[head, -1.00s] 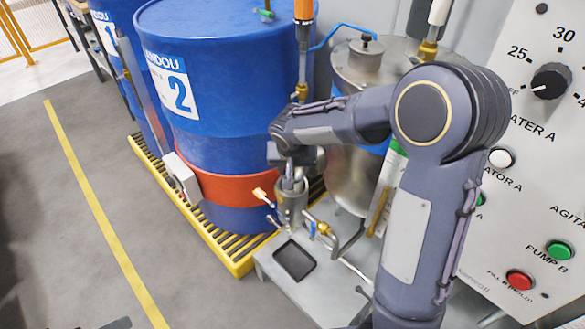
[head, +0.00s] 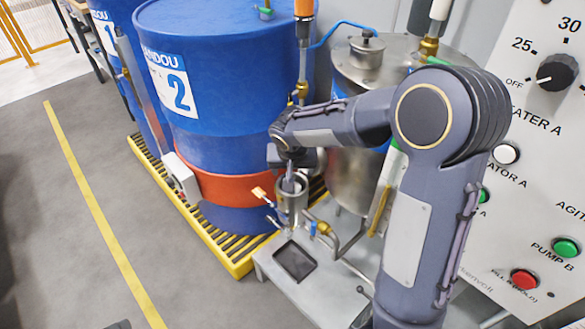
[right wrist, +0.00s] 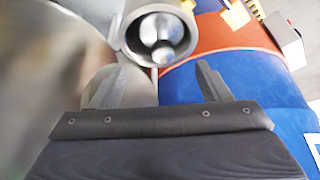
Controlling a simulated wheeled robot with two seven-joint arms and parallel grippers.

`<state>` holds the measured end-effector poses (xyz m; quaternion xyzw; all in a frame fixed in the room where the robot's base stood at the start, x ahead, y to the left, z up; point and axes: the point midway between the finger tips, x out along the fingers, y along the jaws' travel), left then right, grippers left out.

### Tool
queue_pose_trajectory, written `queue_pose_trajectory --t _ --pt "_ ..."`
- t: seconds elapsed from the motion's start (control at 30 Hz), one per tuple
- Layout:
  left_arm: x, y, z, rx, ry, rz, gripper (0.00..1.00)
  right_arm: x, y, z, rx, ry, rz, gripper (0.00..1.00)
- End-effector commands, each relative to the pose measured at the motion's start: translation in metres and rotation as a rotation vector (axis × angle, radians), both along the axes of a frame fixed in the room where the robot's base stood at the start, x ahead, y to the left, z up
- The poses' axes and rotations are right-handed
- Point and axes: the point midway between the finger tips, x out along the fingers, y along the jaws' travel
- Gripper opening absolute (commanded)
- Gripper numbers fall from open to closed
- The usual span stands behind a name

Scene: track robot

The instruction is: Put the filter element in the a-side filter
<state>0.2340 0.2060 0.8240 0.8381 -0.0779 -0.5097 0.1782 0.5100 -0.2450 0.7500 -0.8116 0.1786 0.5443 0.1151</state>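The a-side filter is a grey metal cup-shaped housing (head: 291,208) on the bench in front of the blue drums. In the right wrist view its open round mouth (right wrist: 160,36) lies just past my fingertips, with shiny rounded shapes inside. I cannot tell whether these are the filter element, and I see no separate element elsewhere. My right gripper (head: 288,180) is over the housing, partly hidden by its own wrist. In the right wrist view its two fingers (right wrist: 160,72) stand wide apart with nothing between them. My left gripper is not in view.
A dark square tray (head: 295,262) lies on the grey bench (head: 318,290) in front of the housing. Pipes and valves (head: 322,228) stand close on its right. A blue drum (head: 215,60) is behind left, a steel tank (head: 355,180) behind right. A control panel (head: 535,190) is at right.

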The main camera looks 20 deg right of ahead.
Motion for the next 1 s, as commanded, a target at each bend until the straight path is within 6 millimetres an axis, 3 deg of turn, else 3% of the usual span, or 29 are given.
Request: queue_pose_trajectory --t 0.37,0.47,0.8,1.0 --pt "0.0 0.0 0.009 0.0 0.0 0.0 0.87 0.0 0.0 0.008 0.0 0.0 0.0 0.7" --pt "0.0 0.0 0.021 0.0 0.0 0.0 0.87 0.0 0.0 0.021 0.001 -0.001 -0.001 0.7" --pt "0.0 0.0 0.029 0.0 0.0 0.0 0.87 -0.027 0.014 0.09 0.002 -0.005 0.001 0.7" --pt "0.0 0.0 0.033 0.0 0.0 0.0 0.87 -0.038 0.018 0.115 0.001 -0.003 0.001 0.7"
